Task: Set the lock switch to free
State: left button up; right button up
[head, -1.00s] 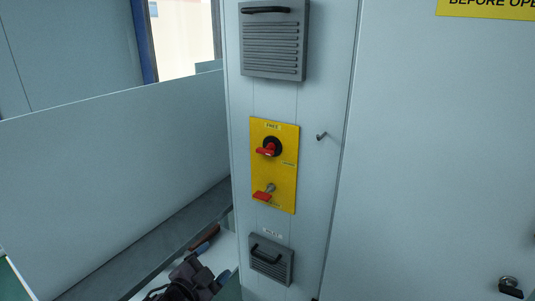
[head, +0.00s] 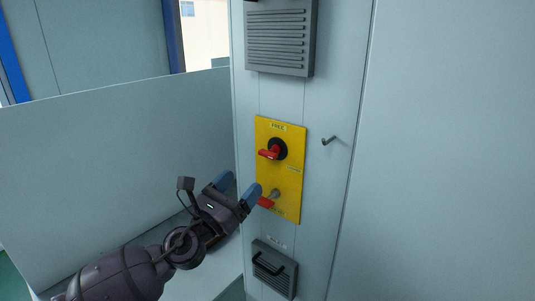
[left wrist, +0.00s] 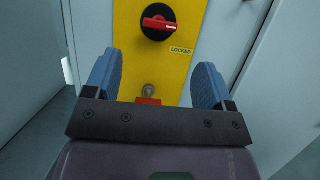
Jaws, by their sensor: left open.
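The lock switch (head: 276,150) is a red handle on a round black base, high on a yellow panel (head: 292,180). A FREE label is above it and a LOCKED label is at its lower right. In the left wrist view the switch handle (left wrist: 158,23) lies roughly crosswise. A key with a red tag (head: 266,202) sits lower on the panel, partly hidden by a finger. My left gripper (head: 238,187) is open and empty, left of the panel's lower part and apart from the switch. In the left wrist view its fingers (left wrist: 158,72) frame the panel below the switch. My right gripper is out of view.
A louvred grey box (head: 280,38) is above the panel and a smaller grey vent with a handle (head: 274,270) below. A small hook (head: 328,140) sticks out to the right. A pale low wall (head: 120,165) stands at left.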

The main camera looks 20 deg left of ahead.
aim_at(265, 156)
pick_arm(q)
jog(key=x, duration=1)
jog(key=shift+w+p, duration=0.3)
jog(key=c, duration=0.9)
